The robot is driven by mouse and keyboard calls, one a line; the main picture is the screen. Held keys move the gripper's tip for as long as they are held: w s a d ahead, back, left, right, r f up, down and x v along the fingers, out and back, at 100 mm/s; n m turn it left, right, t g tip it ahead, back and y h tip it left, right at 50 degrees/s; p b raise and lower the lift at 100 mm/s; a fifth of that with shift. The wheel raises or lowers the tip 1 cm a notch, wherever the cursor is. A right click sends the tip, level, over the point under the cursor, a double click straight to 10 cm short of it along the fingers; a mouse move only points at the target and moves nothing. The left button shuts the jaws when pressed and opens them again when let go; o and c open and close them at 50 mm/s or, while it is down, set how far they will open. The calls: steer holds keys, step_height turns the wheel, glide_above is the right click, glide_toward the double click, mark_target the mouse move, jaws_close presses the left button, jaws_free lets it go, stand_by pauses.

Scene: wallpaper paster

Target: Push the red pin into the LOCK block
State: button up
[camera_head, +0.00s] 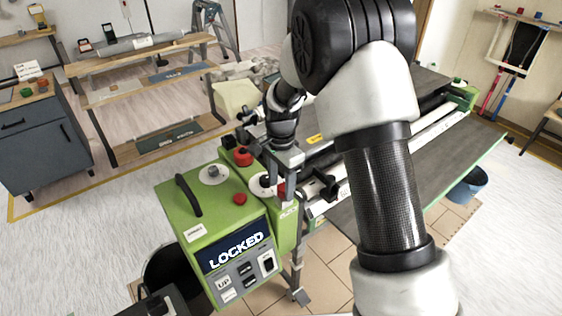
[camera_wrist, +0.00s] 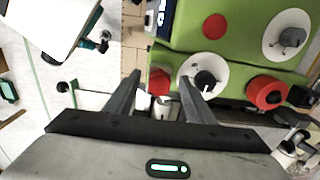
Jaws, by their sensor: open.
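A red pin (camera_wrist: 158,82) shows in the wrist view between the tips of my gripper (camera_wrist: 160,77). My gripper is open, with one finger on each side of the pin; I cannot tell whether either finger touches it. A small pale block (camera_wrist: 163,108) lies just below the pin in the wrist view, and its label cannot be read. In the head view my gripper (camera_head: 283,188) points down beside the green machine (camera_head: 178,210), and only a bit of red shows by the fingers. The machine's screen (camera_head: 238,252) reads LOCKED. How deep the pin sits is hidden.
A white dial with a black knob (camera_wrist: 203,76) is close to the right finger. A larger red knob (camera_wrist: 267,92) stands farther right, and a flat red button (camera_wrist: 215,27) is above. The machine's long table (camera_head: 440,170) extends behind my arm.

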mark_target(282, 189)
step_height(282, 189, up, 16)
steer(key=shift+r, duration=0.2)
steer(key=s+d+r+n+t+p, duration=0.25)
steer(key=s+d+r+n, duration=0.35)
steer(key=s+r, duration=0.5)
steer(key=s+d+n+t, duration=0.1)
steer(key=s+d+n, duration=0.1)
steer(key=s, duration=0.5)
steer(key=s+d+n+t, duration=0.2)
steer(key=s+d+n, duration=0.1)
steer(key=s, duration=0.4)
steer(key=shift+s+d+r, duration=0.2)
steer(key=shift+s+r, duration=0.05)
